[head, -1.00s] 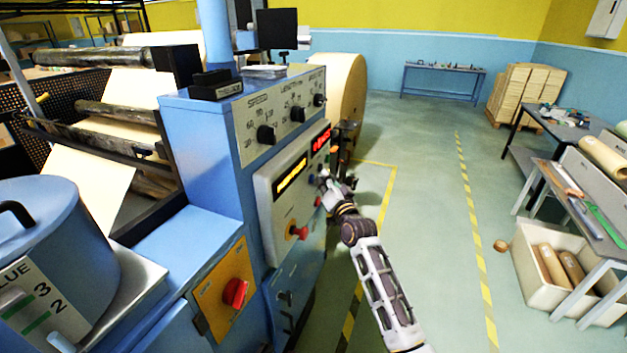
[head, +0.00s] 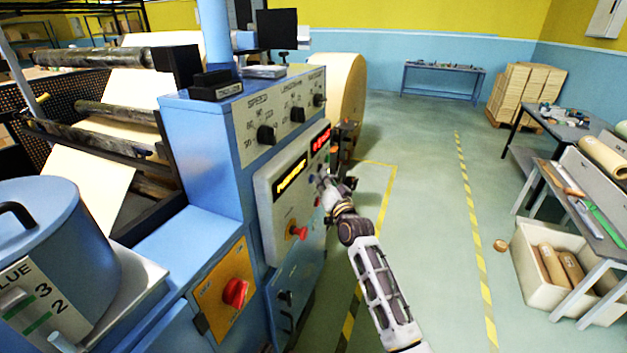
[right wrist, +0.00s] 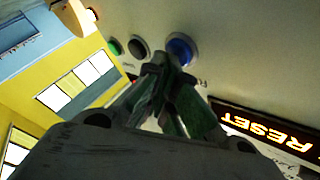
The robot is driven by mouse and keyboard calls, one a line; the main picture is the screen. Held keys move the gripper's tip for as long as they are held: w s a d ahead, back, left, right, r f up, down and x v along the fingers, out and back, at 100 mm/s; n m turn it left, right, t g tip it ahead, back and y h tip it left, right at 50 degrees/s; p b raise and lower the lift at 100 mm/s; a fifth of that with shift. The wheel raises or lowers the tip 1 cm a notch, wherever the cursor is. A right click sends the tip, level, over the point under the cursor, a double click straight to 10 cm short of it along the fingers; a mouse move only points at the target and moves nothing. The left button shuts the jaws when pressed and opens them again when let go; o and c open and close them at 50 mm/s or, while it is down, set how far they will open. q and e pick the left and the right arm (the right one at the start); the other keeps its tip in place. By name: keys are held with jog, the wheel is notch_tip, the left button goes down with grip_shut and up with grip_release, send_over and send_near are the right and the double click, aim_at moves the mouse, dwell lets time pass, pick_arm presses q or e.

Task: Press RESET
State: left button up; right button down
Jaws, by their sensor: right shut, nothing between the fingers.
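The light control panel (head: 265,205) is on the blue machine, left of my right arm. My right gripper (head: 321,181) is shut and empty, with its fingertips close to the panel's right part. In the right wrist view the fingertips (right wrist: 168,72) are just below a blue round button (right wrist: 181,50) and partly overlap its lower edge; I cannot tell whether they touch. A black button (right wrist: 138,47) and a green button (right wrist: 114,46) sit beside it. A lit orange display (right wrist: 262,130) reads RESET. No button label is legible. My left gripper is out of view.
A red mushroom knob (head: 298,232) sticks out of the panel below the amber display (head: 290,178). A red rotary switch (head: 235,292) is on an orange plate lower left. A large paper roll (head: 345,85) stands behind the machine.

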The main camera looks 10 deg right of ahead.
jog(key=shift+a, duration=0.15)
jog(key=shift+d, duration=0.2)
dwell(0.5)
jog(key=shift+s+d, duration=0.4)
jog(key=shift+d, duration=0.1)
jog(key=shift+d, duration=0.1)
jog(key=shift+s+d+p, duration=0.3)
jog(key=shift+s+d, duration=0.4)
jog(key=shift+d, duration=0.3)
jog(key=shift+s+d+p, duration=0.25)
jog(key=shift+s+d, duration=0.45)
jog(key=shift+d, duration=0.3)
jog(key=shift+n, duration=0.3)
